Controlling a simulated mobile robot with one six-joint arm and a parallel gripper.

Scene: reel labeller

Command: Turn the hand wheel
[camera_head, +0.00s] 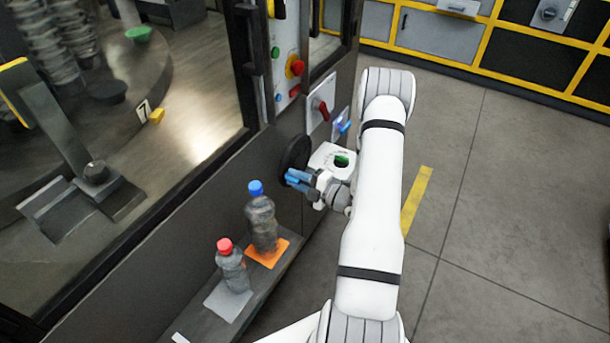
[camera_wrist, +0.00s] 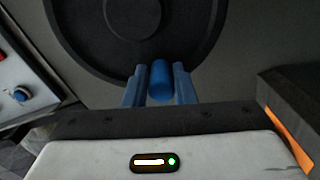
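The hand wheel (camera_head: 294,157) is a black disc on the dark front panel of the machine. In the wrist view its dark face (camera_wrist: 88,35) and raised hub (camera_wrist: 133,14) fill the upper middle. A blue cylindrical handle (camera_wrist: 160,80) stands at the wheel's lower rim. In the head view my gripper (camera_head: 299,179) is at the wheel's lower edge; the fingers partly hide the handle there.
Above the wheel are a red rotary switch (camera_head: 320,110) and a red emergency button (camera_head: 295,67). Two bottles, blue-capped (camera_head: 261,222) and red-capped (camera_head: 232,268), stand on a low ledge left of my arm. The floor to the right is open, with a yellow stripe (camera_head: 416,200).

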